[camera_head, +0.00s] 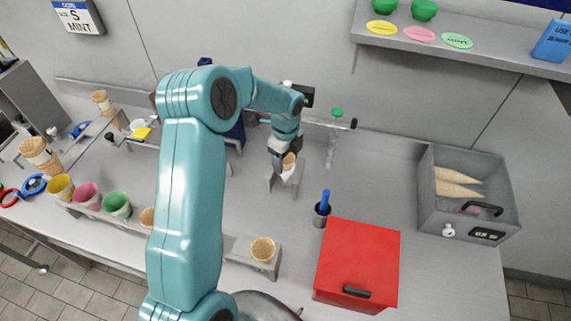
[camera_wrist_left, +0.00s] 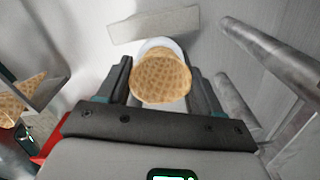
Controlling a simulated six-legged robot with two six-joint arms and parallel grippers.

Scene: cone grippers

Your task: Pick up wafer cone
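A tan wafer cone (camera_head: 289,161) stands in a small white-grey stand (camera_head: 286,180) near the middle of the counter. My left gripper (camera_head: 285,158) is down at this cone, with its arm reaching across from the front. In the left wrist view the cone (camera_wrist_left: 160,78) lies between the two dark fingers (camera_wrist_left: 160,82), one on each side. The fingers look very close to its sides. I cannot tell whether they touch it. A pale rim shows behind the cone. My right gripper is in neither view.
A red box (camera_head: 357,262) and a dark cup with a blue handle (camera_head: 322,208) stand right of the stand. A clear-lidded bin (camera_head: 468,192) holds cones at the far right. Another cone (camera_head: 263,249) sits in a front holder. Coloured cups (camera_head: 88,195) line the left.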

